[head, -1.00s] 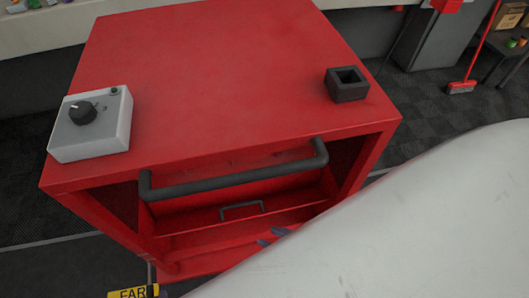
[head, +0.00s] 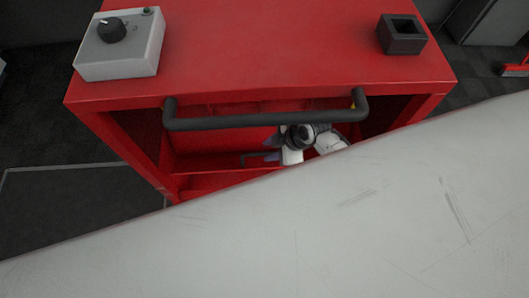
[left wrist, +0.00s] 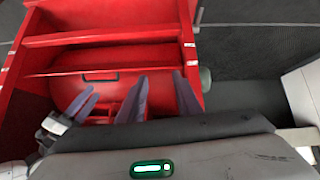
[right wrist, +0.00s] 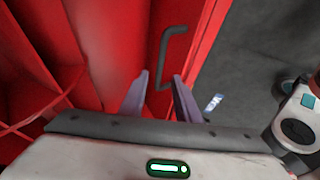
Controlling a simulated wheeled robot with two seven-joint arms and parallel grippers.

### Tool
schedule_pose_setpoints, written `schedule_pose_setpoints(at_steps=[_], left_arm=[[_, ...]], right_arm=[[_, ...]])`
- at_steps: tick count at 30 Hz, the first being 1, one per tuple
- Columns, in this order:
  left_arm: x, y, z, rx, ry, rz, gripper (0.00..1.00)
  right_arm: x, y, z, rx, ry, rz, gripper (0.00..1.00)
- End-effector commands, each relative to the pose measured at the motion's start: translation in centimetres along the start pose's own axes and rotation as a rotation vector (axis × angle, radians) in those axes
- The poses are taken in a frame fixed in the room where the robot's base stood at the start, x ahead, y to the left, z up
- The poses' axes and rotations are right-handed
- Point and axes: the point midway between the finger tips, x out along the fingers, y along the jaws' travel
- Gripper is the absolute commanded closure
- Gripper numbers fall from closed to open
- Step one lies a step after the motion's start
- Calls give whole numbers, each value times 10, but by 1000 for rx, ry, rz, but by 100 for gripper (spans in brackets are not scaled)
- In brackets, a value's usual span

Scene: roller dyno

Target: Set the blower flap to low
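A pale grey control box (head: 120,55) with a black knob (head: 111,29) sits on the red cart's top at left; its markings are unreadable. I cannot tell which part is the blower flap. A small dark handle (head: 255,158) is inside the cart's open front; a dark handle (right wrist: 170,55) on a red panel shows in the right wrist view. My right gripper (head: 271,149) is below the cart's thick bar; its fingers (right wrist: 159,92) are apart and empty, near the panel. My left gripper (left wrist: 159,95) is open and empty before the cart; the head view hides it.
The red cart (head: 270,45) has a thick dark bar (head: 265,118) across its front and a square black holder (head: 401,35) on top at right. My pale arm covers the lower right of the head view. Dark floor (head: 75,195) is clear at left.

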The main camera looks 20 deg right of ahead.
Motion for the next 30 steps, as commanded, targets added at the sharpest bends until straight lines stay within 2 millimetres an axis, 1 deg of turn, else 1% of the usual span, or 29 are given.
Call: schedule_pose_setpoints(at_steps=[1, 3, 7, 12, 19, 20, 24, 25, 30], left_arm=[[4, 0, 1, 1, 6, 1, 69], [6, 1, -1, 2, 13, 3, 69], [9, 2, -3, 5, 17, 4, 69], [11, 2, -2, 7, 14, 5, 69], [10, 3, -4, 7, 17, 6, 69], [10, 3, -4, 7, 17, 6, 69], [10, 3, -4, 6, 18, 7, 69], [10, 3, -3, 6, 17, 7, 69], [9, 4, -2, 5, 15, 7, 69]], right_arm=[[13, 0, 1, 4, 1, -1, 70], [24, 0, 0, 3, 1, 0, 70], [39, 0, 1, 3, 0, 1, 70], [47, 0, 0, 1, -1, 2, 70], [47, 1, 0, 1, 0, 3, 70], [47, 1, 0, 1, 0, 3, 72], [47, 0, 0, 2, -1, 2, 96], [47, 0, 0, 2, 0, 2, 100], [47, 0, 0, 2, -1, 2, 100]])
